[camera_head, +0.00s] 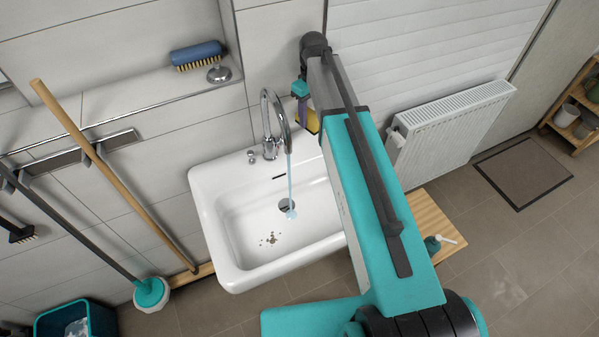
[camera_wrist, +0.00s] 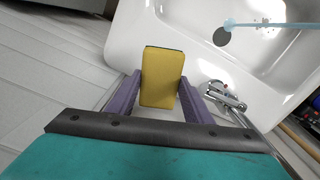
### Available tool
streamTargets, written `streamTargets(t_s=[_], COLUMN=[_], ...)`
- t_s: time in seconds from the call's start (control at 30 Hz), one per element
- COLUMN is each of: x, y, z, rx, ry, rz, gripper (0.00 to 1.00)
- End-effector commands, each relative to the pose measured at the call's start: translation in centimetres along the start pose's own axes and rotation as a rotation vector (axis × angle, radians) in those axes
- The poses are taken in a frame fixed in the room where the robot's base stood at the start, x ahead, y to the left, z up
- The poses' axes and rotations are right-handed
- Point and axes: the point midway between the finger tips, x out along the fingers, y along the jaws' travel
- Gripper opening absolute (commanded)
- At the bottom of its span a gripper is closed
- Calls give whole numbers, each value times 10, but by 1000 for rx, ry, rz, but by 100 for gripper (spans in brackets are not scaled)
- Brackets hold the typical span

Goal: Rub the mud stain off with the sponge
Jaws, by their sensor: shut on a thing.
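The mud stain (camera_head: 268,239) is a patch of small brown specks on the floor of the white sink basin (camera_head: 232,240), left of the drain. It shows faintly at the top edge of the wrist view (camera_wrist: 264,22). The yellow sponge (camera_wrist: 162,78) with a dark edge is between the purple fingers of my gripper (camera_wrist: 160,98), which is shut on it. In the head view the sponge (camera_head: 312,122) is partly hidden by my arm. My gripper holds it above the sink's back right rim, apart from the stain.
The chrome faucet (camera_head: 272,120) runs a stream of water (camera_head: 290,180) into the basin near the drain. A blue brush (camera_head: 196,54) lies on the ledge. Long-handled tools lean at the left; a radiator (camera_head: 450,125) is right.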

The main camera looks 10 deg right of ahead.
Motion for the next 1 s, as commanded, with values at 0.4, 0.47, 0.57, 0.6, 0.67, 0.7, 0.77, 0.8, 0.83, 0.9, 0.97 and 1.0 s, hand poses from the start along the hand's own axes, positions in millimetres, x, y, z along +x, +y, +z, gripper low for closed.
streamTargets(t_s=[0.4, 0.47, 0.57, 0.6, 0.67, 0.7, 0.77, 0.8, 0.83, 0.9, 0.97, 1.0], x=[0, 0, 0, 1, 2, 3, 5, 6, 7, 10, 13, 14], y=[1, 1, 1, 1, 0, 0, 0, 0, 0, -1, -1, -2], z=[0, 0, 1, 1, 2, 3, 6, 7, 9, 13, 17, 20], rx=[1, 1, 2, 3, 4, 6, 10, 14, 17, 25, 34, 39], ry=[0, 0, 0, 0, 0, 1, 1, 1, 1, 1, 1, 2], rz=[0, 0, 0, 0, 0, 0, 1, 1, 1, 1, 1, 1], gripper=[25, 25, 25, 25, 25, 25, 25, 25, 25, 25, 25, 25])
